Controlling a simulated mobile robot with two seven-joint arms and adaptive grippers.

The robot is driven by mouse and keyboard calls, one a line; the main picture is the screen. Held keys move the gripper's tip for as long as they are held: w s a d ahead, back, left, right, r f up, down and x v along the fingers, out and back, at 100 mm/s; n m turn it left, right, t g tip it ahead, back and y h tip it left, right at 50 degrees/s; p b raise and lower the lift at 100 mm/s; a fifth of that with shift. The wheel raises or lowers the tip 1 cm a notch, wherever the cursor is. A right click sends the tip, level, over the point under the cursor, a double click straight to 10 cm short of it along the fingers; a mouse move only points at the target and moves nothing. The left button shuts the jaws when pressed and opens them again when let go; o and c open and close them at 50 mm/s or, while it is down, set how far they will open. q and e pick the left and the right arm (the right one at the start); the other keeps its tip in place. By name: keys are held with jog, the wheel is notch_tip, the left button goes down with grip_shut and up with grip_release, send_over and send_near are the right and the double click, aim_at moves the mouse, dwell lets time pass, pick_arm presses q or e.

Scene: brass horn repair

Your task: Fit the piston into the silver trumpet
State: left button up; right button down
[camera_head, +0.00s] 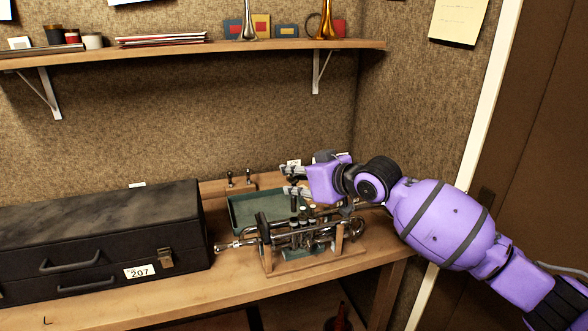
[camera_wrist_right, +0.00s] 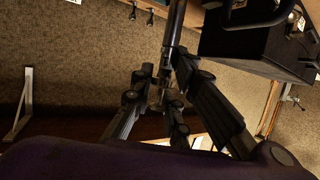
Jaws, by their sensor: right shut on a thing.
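My right gripper (camera_head: 286,180) is above the valves, reaching in from the right. It is shut on a dark slender cylinder, which I take to be the piston (camera_wrist_right: 175,32); it also shows between the fingers in the head view (camera_head: 294,201). The right gripper (camera_wrist_right: 166,72) is seen close up in the wrist view. Whether the piston's lower end touches a casing I cannot tell. My left gripper is out of view.
A green tray (camera_head: 236,212) sits behind the trumpet, with small dark upright pieces (camera_head: 239,178) behind it. A black case (camera_head: 100,240) marked 207 fills the bench's left. A shelf (camera_head: 190,51) hangs above. The bench's front strip (camera_head: 215,294) is clear.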

jog(key=shift+f, duration=0.55)
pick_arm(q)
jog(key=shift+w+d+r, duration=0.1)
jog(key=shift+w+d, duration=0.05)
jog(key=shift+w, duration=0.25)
pick_arm(e)
jog(key=shift+f, duration=0.2)
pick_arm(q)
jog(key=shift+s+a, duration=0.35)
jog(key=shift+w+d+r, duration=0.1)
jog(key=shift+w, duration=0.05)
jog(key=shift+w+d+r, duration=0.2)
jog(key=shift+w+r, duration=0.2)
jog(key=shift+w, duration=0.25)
pick_arm(e)
jog(key=shift+r, duration=0.1)
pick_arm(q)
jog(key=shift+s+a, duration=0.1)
